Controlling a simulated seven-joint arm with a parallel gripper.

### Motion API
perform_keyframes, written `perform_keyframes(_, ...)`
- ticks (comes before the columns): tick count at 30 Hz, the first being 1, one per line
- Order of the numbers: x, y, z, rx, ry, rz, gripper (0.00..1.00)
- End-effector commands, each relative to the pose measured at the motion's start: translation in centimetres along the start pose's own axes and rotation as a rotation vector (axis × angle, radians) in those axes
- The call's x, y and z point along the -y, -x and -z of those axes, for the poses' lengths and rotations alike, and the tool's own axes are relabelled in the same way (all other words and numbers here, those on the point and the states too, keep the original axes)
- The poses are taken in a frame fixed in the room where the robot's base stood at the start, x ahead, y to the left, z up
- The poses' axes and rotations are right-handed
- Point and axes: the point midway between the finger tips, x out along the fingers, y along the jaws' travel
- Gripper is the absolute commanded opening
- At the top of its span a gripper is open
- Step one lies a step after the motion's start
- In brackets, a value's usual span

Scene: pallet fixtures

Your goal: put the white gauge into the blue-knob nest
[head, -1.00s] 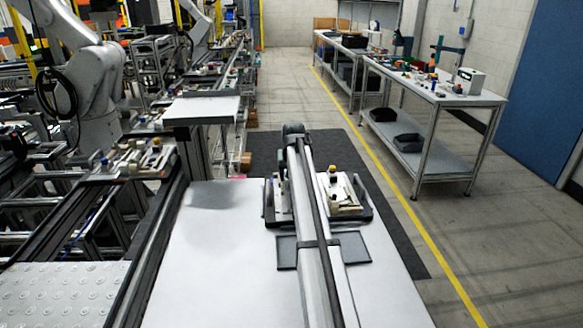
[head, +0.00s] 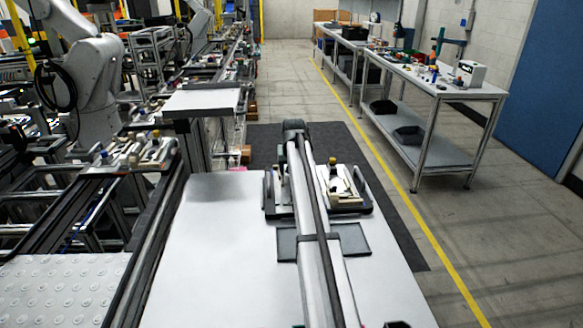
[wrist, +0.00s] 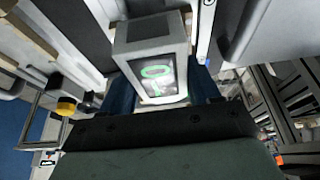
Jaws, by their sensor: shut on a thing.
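The white gauge (wrist: 150,40) is a pale box with a dark screen bearing a green ring. It fills the upper middle of the wrist view. My gripper (wrist: 163,88) is shut on it, with a dark blue finger on each side. In the head view, a dark pallet (head: 367,210) with pale fixtures lies on the white table. Its right fixture (head: 345,199) has a yellow knob (head: 332,161). My arm covers the pallet's middle and hides the gripper and gauge there. I cannot make out a blue knob on this pallet.
A yellow knob (wrist: 66,106) shows at left in the wrist view. A flat dark plate (head: 355,238) lies in front of the pallet. The white table (head: 220,260) is clear at left. Another fixture with blue and yellow knobs (head: 135,152) stands on the left conveyor.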

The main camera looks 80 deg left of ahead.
Motion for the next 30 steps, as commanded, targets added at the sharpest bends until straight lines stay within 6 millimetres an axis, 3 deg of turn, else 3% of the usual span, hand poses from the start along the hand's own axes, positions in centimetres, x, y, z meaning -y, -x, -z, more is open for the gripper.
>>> perform_keyframes(11,0.00,-0.86,-0.37,0.000,0.000,0.000,0.25)
perform_keyframes(12,0.00,-0.91,-0.39,0.000,0.000,0.000,0.62)
perform_keyframes(21,0.00,-0.89,-0.36,0.000,0.000,0.000,0.91)
perform_keyframes(30,0.00,-0.70,-0.39,0.000,0.000,0.000,0.91)
